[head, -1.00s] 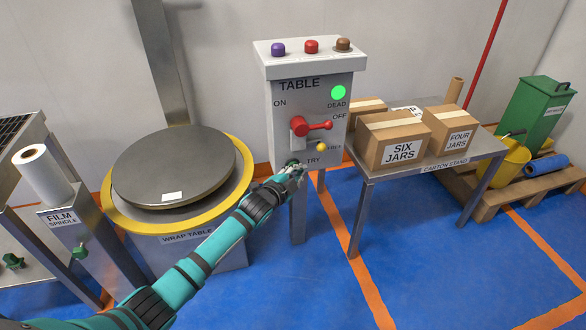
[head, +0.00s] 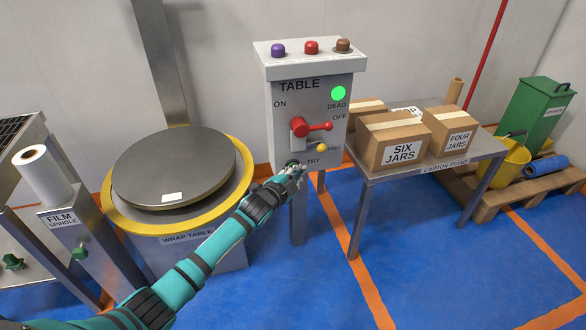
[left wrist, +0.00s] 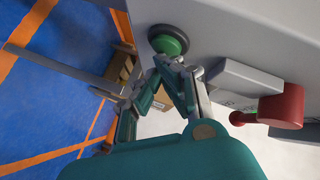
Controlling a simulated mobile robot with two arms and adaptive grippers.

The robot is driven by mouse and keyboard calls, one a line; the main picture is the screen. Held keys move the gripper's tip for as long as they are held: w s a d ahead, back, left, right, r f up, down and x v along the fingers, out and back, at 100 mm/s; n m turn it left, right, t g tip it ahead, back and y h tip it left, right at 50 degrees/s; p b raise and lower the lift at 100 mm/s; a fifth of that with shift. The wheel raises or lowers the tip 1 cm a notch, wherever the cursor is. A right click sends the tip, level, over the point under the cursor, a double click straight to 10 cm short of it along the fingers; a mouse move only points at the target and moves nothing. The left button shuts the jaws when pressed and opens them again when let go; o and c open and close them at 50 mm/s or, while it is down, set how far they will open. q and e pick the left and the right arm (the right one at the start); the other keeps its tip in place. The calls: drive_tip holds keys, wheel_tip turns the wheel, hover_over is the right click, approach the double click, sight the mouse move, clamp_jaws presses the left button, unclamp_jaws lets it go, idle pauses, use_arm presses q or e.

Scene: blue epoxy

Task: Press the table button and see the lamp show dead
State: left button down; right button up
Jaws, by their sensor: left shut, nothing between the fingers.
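The grey control box (head: 285,110) labelled TABLE stands on legs at centre. Its round lamp (head: 338,93) beside the word DEAD glows green. A red lever handle (head: 313,126) points right, toward OFF. The green table button near TRY is mostly hidden by my gripper in the head view; the left wrist view shows this green button (left wrist: 168,42) in a dark collar. My left gripper (head: 298,170) is shut and empty at the box's lower front. In the wrist view its fingertips (left wrist: 168,62) are right by the button; whether they touch it I cannot tell. My right gripper is not in view.
The wrap table (head: 236,205) with its round grey platter is left of the box. The carton stand (head: 370,178) with several cartons is close on the right. A film spindle (head: 62,217) stands at far left. Blue floor (head: 310,290) is open in front.

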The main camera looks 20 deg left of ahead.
use_arm(q)
drive_tip(key=shift+w+a, duration=0.35)
drive_tip(key=shift+w, duration=0.05)
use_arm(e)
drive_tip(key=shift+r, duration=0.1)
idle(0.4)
